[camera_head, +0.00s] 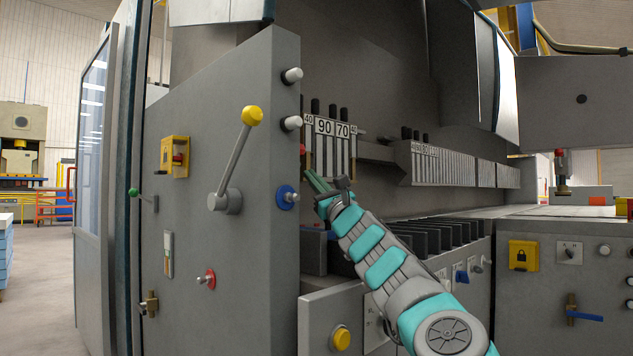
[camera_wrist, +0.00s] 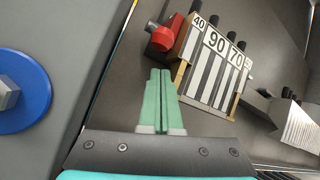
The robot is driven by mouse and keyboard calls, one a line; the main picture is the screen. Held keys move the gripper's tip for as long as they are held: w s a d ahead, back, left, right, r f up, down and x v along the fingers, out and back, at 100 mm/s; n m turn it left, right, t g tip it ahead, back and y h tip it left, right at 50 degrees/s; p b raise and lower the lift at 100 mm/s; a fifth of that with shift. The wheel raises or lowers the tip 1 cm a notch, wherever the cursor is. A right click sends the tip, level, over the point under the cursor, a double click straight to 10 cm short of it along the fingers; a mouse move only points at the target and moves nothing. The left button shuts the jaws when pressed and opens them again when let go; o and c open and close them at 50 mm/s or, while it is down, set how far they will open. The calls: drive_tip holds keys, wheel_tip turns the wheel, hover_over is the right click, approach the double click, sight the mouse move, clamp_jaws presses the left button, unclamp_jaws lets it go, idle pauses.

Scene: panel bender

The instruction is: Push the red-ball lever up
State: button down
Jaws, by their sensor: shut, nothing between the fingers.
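A small red spot shows at the same place in the head view (camera_head: 303,149), behind the panel edge. I cannot tell for sure that it is the red-ball lever's ball; no lever rod shows clearly. My gripper (camera_head: 318,183) is shut and empty, with its green fingers (camera_wrist: 160,100) together, pointing toward the rack. The fingers appear apart from the red part.
The grey side panel (camera_head: 220,320) carries a yellow-ball lever (camera_head: 252,116), a green-knob lever (camera_head: 133,192), a red-based knob (camera_head: 209,279) and a blue disc (camera_head: 285,197), also close left in the wrist view (camera_wrist: 22,92). The numbered rack (camera_head: 331,142) stands ahead of my gripper.

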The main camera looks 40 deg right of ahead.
drive_tip(key=p+x, duration=0.2)
drive_tip(key=x, duration=0.4)
drive_tip(key=shift+w+r, duration=0.15)
drive_tip(key=shift+r, duration=0.05)
idle(0.6)
